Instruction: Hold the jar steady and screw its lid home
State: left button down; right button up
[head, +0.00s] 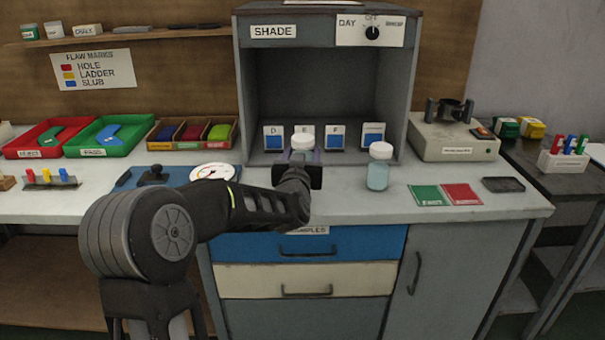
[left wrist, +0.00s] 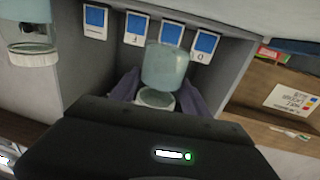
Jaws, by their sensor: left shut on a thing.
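A jar with a white lid (head: 303,141) stands at the front of the booth. My left gripper (head: 303,157) is shut around it, and its wrist hides most of the body. In the left wrist view, which is upside down, the pale blue jar body (left wrist: 165,66) and the white lid (left wrist: 155,98) show between the grey-purple fingers (left wrist: 157,94). I cannot tell how tightly the lid sits. A second pale blue jar (head: 378,177) with a white lid stands upright on the counter to the right, apart from the gripper; it also shows in the left wrist view (left wrist: 30,30). My right gripper is not in view.
Blue-and-white cards (head: 336,137) stand along the booth (head: 408,85) behind the held jar. Green and red cards (head: 445,195) lie right of the second jar, before a grey machine (head: 452,138). Counter between the jars is clear.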

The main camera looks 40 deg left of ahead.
pick_arm(q)
jog(key=shift+f+b, duration=0.5)
jog(key=shift+f, duration=1.95)
jog(key=shift+f, duration=0.1)
jog(key=c, duration=0.5)
grip_release()
jog(key=v, duration=1.2)
